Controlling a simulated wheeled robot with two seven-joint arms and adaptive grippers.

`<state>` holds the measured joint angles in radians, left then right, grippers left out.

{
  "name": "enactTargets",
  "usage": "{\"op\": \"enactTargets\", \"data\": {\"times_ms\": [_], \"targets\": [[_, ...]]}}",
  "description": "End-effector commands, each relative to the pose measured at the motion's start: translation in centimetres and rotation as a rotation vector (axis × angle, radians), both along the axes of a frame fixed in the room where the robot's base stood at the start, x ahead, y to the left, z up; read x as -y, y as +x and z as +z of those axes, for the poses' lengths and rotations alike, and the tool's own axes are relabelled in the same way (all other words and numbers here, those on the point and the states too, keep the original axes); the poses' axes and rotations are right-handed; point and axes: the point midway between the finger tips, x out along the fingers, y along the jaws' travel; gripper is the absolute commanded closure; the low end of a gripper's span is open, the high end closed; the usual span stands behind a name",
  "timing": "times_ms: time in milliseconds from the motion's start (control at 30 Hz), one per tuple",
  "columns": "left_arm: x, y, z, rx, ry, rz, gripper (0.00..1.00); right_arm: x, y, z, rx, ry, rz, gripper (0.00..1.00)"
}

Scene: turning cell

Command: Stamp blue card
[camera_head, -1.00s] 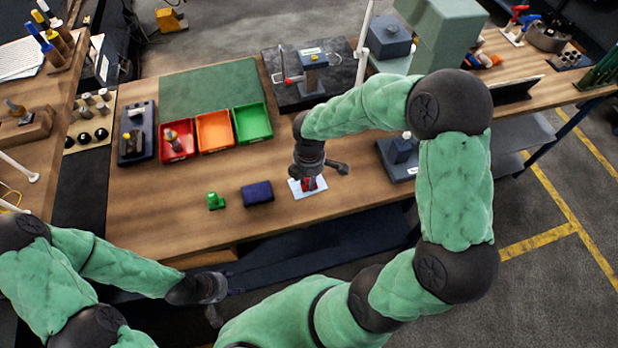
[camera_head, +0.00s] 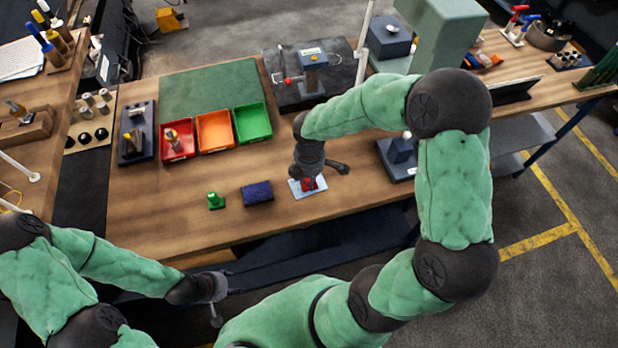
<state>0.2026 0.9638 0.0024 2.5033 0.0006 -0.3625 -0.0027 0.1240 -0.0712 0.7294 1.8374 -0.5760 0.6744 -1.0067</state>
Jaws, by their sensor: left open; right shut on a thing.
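A pale blue card (camera_head: 295,189) lies flat on the wooden bench near its front edge. My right gripper (camera_head: 311,178) points down over the card and is shut on a red stamp (camera_head: 309,184). The stamp's lower end is at the card; whether it touches cannot be told. A dark blue block (camera_head: 257,193), perhaps an ink pad, sits left of the card. A green stamp (camera_head: 215,201) stands further left. My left gripper (camera_head: 215,304) is open and empty, low in front of the bench.
Red (camera_head: 178,153), orange (camera_head: 214,143) and green (camera_head: 252,123) trays stand behind, before a green mat (camera_head: 208,88). A dark fixture (camera_head: 312,72) is at the back. A grey-blue block on a dark base (camera_head: 400,155) stands right of my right gripper. Bench left of the green stamp is clear.

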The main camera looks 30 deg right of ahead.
Motion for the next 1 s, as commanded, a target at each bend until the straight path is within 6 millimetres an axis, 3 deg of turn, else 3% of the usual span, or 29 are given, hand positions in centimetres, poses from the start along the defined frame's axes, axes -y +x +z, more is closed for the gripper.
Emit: {"op": "enactTargets", "data": {"times_ms": [1000], "targets": [[0.0, 0.0, 5.8, 0.0, 0.0, 0.0, 0.42, 0.0, 0.0, 6.7, 0.0, 0.0, 0.001, 0.93]]}}
